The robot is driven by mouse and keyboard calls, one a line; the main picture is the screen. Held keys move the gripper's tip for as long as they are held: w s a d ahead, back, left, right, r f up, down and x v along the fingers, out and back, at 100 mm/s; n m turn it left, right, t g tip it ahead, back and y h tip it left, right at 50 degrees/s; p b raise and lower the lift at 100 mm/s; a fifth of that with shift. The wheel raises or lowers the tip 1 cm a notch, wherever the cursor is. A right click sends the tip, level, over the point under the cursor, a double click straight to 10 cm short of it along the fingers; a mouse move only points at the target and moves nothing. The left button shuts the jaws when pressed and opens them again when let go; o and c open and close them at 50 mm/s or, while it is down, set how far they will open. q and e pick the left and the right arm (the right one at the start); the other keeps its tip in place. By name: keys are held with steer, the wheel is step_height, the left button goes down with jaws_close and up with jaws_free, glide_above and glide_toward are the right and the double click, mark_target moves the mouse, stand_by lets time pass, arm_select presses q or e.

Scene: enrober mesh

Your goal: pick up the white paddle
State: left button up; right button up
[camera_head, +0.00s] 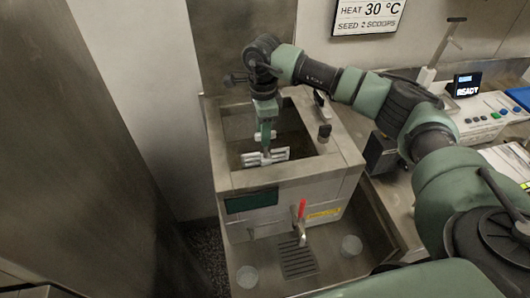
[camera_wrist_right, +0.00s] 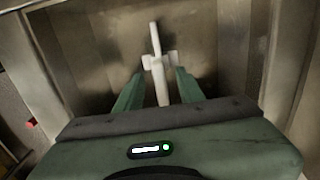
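My right gripper (camera_head: 266,145) points down into the open steel tank (camera_head: 234,180). A white paddle (camera_head: 278,154) with a slotted, flat-looking end shows at its fingertips, inside the tank. In the right wrist view the paddle (camera_wrist_right: 155,42) is a white bar running between the two green fingers (camera_wrist_right: 158,75). White pieces at the fingertips sit against both sides of the bar, and the gripper looks shut on it. The paddle's lower reach is partly hidden by the gripper. My left gripper is not in view.
The tank walls stand close around the gripper. A control box with a READY display (camera_head: 467,85) and a white upright tool with a dark handle (camera_head: 441,52) stand right.

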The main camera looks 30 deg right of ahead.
mark_target(265, 157)
steer(key=f, duration=0.1)
steer(key=f+p, duration=0.1)
steer(key=f, duration=0.1)
steer(key=shift+s+d+f+p, duration=0.1)
steer(key=shift+d+f+p, duration=0.2)
steer(key=shift+p, duration=0.1)
steer(key=shift+f, duration=0.5)
steer(key=shift+c, duration=0.4)
jaws_close()
steer(key=shift+r, duration=0.1)
